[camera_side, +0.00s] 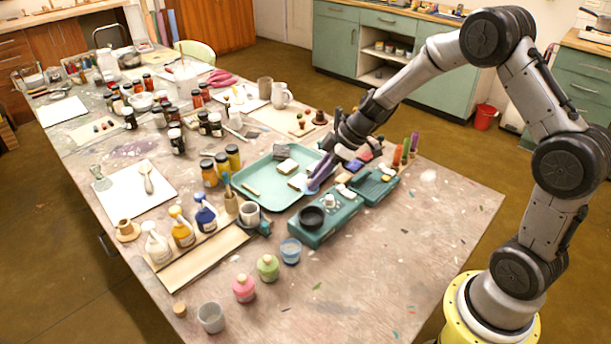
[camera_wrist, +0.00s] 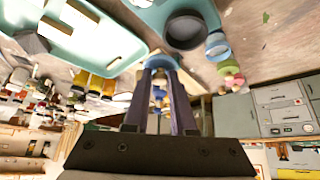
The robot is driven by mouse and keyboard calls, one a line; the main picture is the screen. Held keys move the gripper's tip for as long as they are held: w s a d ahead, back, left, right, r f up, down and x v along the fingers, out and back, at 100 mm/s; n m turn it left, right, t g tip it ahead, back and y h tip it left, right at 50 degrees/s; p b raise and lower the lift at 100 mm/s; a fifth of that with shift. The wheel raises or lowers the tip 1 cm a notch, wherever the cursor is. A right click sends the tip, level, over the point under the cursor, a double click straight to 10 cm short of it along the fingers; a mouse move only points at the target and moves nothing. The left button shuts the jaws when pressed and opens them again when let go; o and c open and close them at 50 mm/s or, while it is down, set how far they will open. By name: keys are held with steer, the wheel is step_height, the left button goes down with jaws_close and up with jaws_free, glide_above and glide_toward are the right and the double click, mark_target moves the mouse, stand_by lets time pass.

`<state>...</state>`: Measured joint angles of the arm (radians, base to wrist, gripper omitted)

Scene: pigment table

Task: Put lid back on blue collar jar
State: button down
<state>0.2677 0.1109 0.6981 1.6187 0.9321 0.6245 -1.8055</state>
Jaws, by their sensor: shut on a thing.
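The blue collar jar (camera_side: 290,251) stands open on the table in front of the teal scale, its blue rim showing. It also shows in the wrist view (camera_wrist: 217,45), right of the dark bowl. My gripper (camera_side: 316,184) is over the right side of the teal tray, behind the scale and apart from the jar. In the wrist view my gripper (camera_wrist: 160,68) is shut on a small blue rounded piece (camera_wrist: 163,61), which looks like the lid. Its shape is mostly hidden by the fingers.
The teal scale (camera_side: 318,231) with a dark bowl (camera_side: 312,217) stands between my gripper and the jar. Green (camera_side: 268,268) and pink (camera_side: 244,289) stoppered jars and a glass cup (camera_side: 211,318) stand in front. The teal tray (camera_side: 262,204) holds small blocks. The table's right front is clear.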

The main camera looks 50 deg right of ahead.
steer(key=s+a+n+g+y, duration=0.1)
steer(key=s+a+n+g, duration=0.15)
steer(key=a+n, duration=0.35)
steer(key=s+a+n+g+y, duration=0.1)
steer(key=a+n+g, duration=0.3)
steer(key=a+n, duration=0.15)
steer(key=shift+n, duration=0.25)
steer(key=shift+f, duration=3.6)
steer(key=shift+d+f, duration=0.1)
steer(key=shift+f, duration=0.05)
steer(key=shift+c, duration=0.9)
jaws_free()
